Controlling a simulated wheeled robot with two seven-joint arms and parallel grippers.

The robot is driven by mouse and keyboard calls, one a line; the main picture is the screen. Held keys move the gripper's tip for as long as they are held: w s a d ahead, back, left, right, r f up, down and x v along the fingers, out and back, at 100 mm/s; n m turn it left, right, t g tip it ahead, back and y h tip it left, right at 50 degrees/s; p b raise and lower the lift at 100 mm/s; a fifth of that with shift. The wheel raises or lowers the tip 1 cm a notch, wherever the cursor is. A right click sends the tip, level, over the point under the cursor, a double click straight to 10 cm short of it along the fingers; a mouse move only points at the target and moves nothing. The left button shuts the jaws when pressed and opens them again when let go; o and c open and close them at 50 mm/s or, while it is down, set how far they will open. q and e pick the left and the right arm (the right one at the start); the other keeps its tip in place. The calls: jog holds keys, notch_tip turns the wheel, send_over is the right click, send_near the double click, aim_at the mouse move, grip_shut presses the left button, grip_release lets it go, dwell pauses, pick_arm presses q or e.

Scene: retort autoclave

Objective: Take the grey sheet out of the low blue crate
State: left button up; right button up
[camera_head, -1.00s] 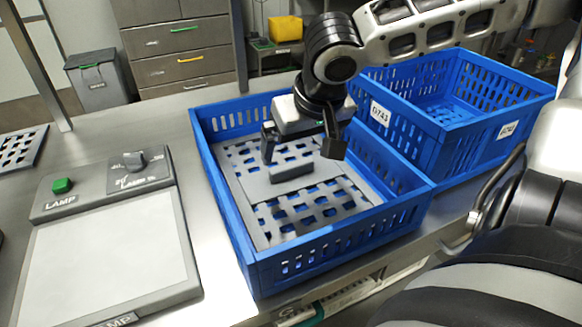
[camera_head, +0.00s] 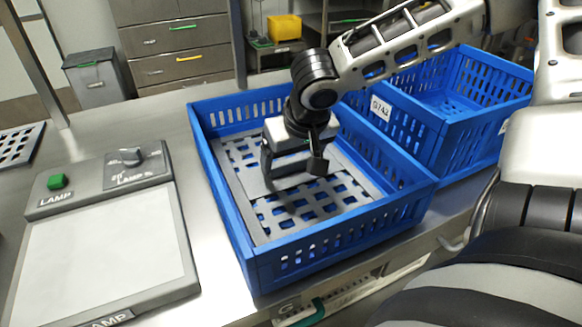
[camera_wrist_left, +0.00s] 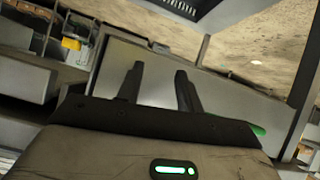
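The grey sheet (camera_head: 312,205) is a flat perforated plate with a plain middle strip and a raised grey block. It lies inside the low blue crate (camera_head: 335,247) on the bench. My right gripper (camera_head: 292,172) points down into the crate at the raised block, with one finger at each end of it. The fingers partly hide the block, and I cannot tell whether they grip it. My left gripper (camera_wrist_left: 157,78) shows only in the left wrist view, with its two fingers apart and nothing between them.
A second blue crate (camera_head: 470,125) stands right behind the low one. A lamp panel (camera_head: 105,245) with a green button (camera_head: 57,181) and a knob lies on the left of the bench. Another perforated grey sheet (camera_head: 20,143) lies at the far left. Drawers stand behind.

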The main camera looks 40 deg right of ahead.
jog(key=c, duration=0.4)
